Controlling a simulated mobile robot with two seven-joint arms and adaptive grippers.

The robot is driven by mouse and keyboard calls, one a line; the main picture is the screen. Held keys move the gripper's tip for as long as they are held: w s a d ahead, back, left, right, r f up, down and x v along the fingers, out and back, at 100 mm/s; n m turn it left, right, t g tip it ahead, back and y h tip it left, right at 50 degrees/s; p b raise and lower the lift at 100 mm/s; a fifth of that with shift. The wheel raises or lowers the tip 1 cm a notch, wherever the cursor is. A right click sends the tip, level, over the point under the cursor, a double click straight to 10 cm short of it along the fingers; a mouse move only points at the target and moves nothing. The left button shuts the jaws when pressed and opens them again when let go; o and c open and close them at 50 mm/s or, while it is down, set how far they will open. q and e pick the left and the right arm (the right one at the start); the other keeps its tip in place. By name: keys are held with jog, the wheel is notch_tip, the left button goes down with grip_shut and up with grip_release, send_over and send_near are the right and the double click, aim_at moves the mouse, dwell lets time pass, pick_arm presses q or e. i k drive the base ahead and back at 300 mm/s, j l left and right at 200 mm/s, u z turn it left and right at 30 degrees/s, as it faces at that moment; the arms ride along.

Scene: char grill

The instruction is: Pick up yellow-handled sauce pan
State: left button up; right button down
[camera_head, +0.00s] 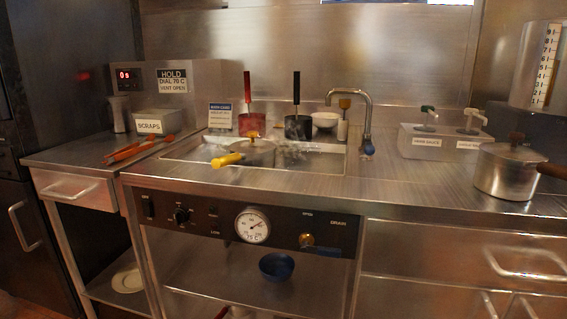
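A sauce pan with a lid (258,153) sits at the front left of the steaming well in the steel counter. Its yellow handle (227,160) points left and towards the front edge. The lid has a brownish-yellow knob. Neither of my grippers is in view.
A red pot (250,124) and a dark pot (298,127) with upright handles stand behind the pan, near a faucet (367,125). A larger lidded pot (506,174) stands at right. Orange-handled tongs (134,149) lie at left. The counter (405,185) right of the well is clear.

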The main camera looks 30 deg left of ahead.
aim_at(267, 159)
jog(key=j+z, duration=0.15)
jog(key=j, duration=0.2)
jog(key=k+j+z, duration=0.2)
jog(key=j, duration=0.15)
jog(key=k+j+z, duration=0.15)
jog(key=j, duration=0.2)
jog(key=k+j+z, duration=0.1)
jog(key=j, duration=0.35)
jog(key=k+j, duration=0.25)
jog(key=j, duration=0.15)
jog(key=k+j+z, duration=0.15)
jog(key=j, duration=0.3)
jog(key=k+j, duration=0.2)
jog(key=j, duration=0.2)
jog(key=k+j+z, duration=0.15)
jog(key=j, duration=0.25)
